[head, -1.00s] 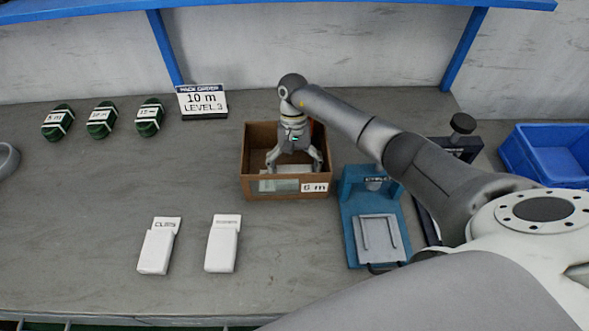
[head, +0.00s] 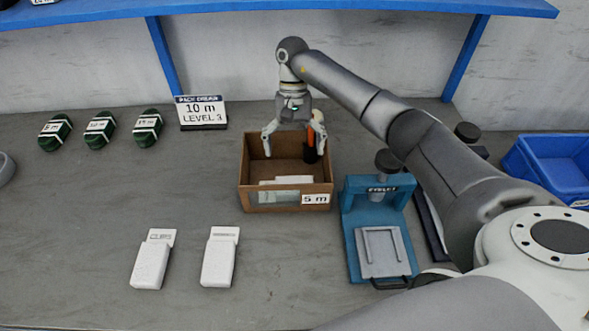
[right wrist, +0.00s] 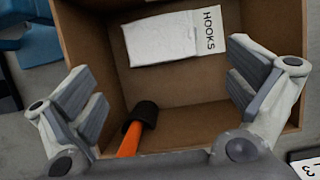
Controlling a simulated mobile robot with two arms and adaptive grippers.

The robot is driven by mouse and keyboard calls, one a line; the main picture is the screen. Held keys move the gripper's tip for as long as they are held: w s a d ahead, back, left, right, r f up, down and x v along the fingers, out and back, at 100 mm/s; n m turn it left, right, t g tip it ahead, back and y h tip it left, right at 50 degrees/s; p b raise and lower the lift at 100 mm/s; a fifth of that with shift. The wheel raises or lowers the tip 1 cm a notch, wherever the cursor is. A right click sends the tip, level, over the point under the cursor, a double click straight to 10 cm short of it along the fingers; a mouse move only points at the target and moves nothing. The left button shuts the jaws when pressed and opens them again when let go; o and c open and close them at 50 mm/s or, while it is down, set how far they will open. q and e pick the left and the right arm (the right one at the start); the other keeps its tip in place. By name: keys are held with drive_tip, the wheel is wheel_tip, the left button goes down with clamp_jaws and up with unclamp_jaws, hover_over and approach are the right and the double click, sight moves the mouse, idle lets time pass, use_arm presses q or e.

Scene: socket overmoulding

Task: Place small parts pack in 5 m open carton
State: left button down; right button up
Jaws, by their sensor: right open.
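The open carton (head: 257,200), brown with a "5 m" label on its front, stands on the bench. A white small parts pack (head: 290,180) lies flat on its floor near the front wall. In the right wrist view the pack (right wrist: 165,40) reads "HOOKS". My right gripper (head: 291,154) is open and empty above the back part of the carton, apart from the pack. Its spread fingers also show in the right wrist view (right wrist: 160,95). My left gripper is not in view.
A tool with orange handle and black head (right wrist: 146,113) is in the carton's back right corner. A blue eyelet press (head: 352,235) stands close right. Two white packs (head: 150,265) (head: 219,262) lie in front left. Green coils (head: 100,131) and an order sign (head: 203,112) are behind.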

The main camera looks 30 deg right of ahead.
drive_tip(key=shift+v, duration=1.35)
drive_tip(key=shift+s, duration=0.1)
